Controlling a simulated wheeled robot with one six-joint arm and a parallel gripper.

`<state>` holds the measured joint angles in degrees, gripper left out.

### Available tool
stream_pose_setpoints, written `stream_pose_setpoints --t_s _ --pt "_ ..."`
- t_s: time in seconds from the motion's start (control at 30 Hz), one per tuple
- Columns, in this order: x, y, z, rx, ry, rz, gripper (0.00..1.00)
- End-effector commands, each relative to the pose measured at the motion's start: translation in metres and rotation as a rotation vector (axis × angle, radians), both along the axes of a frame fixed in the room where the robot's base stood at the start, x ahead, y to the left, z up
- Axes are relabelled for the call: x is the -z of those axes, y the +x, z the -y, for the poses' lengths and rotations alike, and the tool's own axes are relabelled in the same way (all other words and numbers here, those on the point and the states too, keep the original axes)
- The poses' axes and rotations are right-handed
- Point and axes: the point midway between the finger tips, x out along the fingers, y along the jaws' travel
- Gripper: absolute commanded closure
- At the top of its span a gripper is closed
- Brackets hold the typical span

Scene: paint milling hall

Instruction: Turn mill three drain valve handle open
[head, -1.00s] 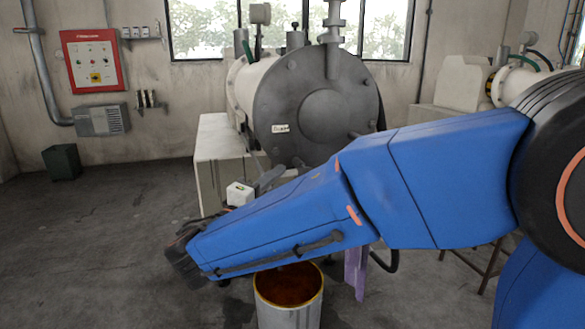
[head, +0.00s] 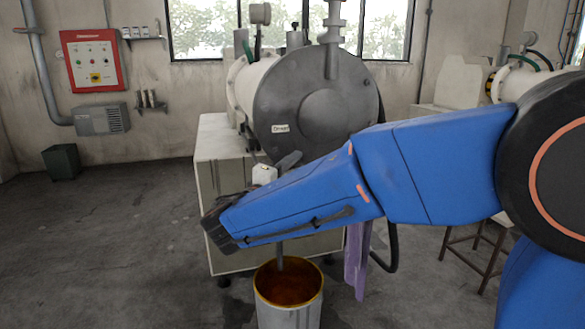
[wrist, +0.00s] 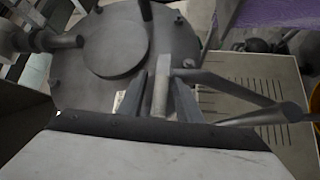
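Mill three is probably the large grey drum (head: 300,112) in the middle of the head view; its small label is not clearly readable. Its round end face (wrist: 112,45) also fills the wrist view's upper left. In the wrist view, a pale grey bar (wrist: 160,92), apparently the drain valve handle, lies between the two dark fingers of my gripper (wrist: 163,88). The fingers look open, one on each side of the bar; contact is hard to judge. A rod and a pipe (wrist: 262,115) run right from there. In the head view, my blue arm hides the valve.
A bucket (head: 290,312) with a yellow rim and brown contents stands below a thin drain pipe (head: 281,258). A purple cloth (head: 357,260) hangs beside it. The mill's pale base (head: 222,165) is close behind my arm. Open floor lies to the left.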

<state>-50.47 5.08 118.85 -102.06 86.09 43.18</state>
Motion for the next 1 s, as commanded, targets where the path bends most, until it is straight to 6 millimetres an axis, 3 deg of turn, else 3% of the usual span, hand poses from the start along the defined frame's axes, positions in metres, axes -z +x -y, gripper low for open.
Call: stream_pose_setpoints --t_s 0.03,0.13,0.57,1.0 --pt "0.000 0.000 0.000 0.000 0.000 0.000 0.78" --pt "0.000 0.000 0.000 0.000 0.000 0.000 1.00" --pt "-0.002 -0.001 0.001 0.001 0.046 -0.011 1.00" --pt "-0.011 0.000 0.004 0.002 0.364 -0.101 1.00"
